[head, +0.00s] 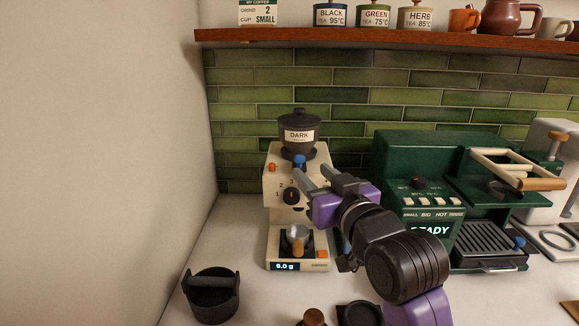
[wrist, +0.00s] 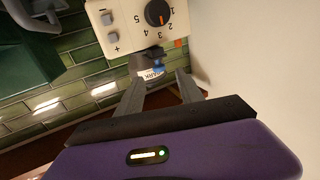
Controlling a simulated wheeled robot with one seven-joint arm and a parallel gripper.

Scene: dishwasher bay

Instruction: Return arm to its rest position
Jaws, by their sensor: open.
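My gripper (head: 312,172) is purple with grey fingers. It is open, with its fingers pointing at the upper right front of the cream grinder (head: 273,187). In the wrist view my gripper (wrist: 160,76) has its two fingers apart with nothing held between them. The black hopper marked DARK (head: 299,122) sits on top of the grinder. It shows just beyond the fingertips in the wrist view (wrist: 150,72); I cannot tell the exact gap. My arm reaches up from the lower right of the head view and hides part of the grinder's right side.
A black knock bin (head: 211,296) stands at the front left. A green coffee machine (head: 405,160) is on the right. A wooden shelf (head: 380,38) with tins and mugs runs above.

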